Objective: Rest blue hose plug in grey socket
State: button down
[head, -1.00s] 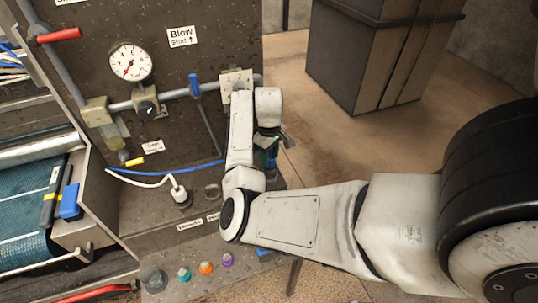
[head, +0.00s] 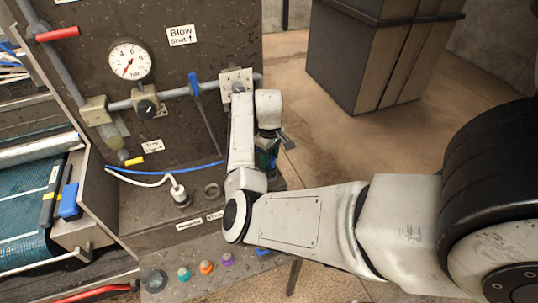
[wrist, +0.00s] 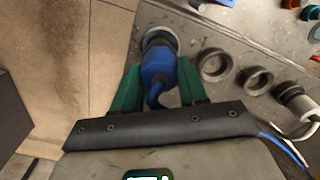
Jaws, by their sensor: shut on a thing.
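The blue hose plug (wrist: 158,68) is between the green fingers of my gripper (wrist: 158,88) in the wrist view. My gripper is shut on it. The plug's far end meets a round pale grey rim (wrist: 160,36); I cannot tell whether it sits inside that rim or just above it. Two empty grey ring sockets, a nearer one (wrist: 213,65) and a farther one (wrist: 256,80), lie to the right of the plug. In the head view my gripper (head: 266,158) is mostly behind my arm, and the plug is hidden there.
A white plug (head: 180,195) stands in a socket left of an empty ring (head: 212,190). Blue and white hoses run along the panel (head: 190,80), below a gauge (head: 130,60). Coloured knobs (head: 206,267) line the front ledge. Open floor lies right of the bench.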

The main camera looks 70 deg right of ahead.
jog(key=shift+f+b, duration=0.55)
jog(key=shift+f, duration=0.7)
dwell(0.5)
jog(key=c, duration=0.5)
grip_release()
notch_tip(320, 180, up, 11)
jog(key=shift+f+b, duration=0.1)
jog(key=shift+b, duration=0.45)
